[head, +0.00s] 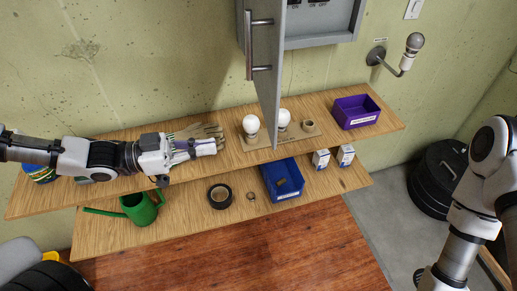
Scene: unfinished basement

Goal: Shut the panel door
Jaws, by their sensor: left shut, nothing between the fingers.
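The grey panel door (268,88) stands open, swung out from the wall and seen nearly edge-on. Its bar handle (249,45) is on the left face. The grey panel box (322,40) is on the wall to the right of the door, with its inside partly showing. My left gripper (221,144) is shut and empty above the upper shelf, left of the door's lower end and apart from it. My right arm comes in at the right edge, but its gripper does not show.
The upper shelf (120,187) holds a work glove (198,129), white bulbs (251,124) and a purple bin (357,112). The lower shelf has a green watering can (140,208), black tape (220,196), a blue bin (267,190) and small boxes. A wall lamp (407,55) juts out at right.

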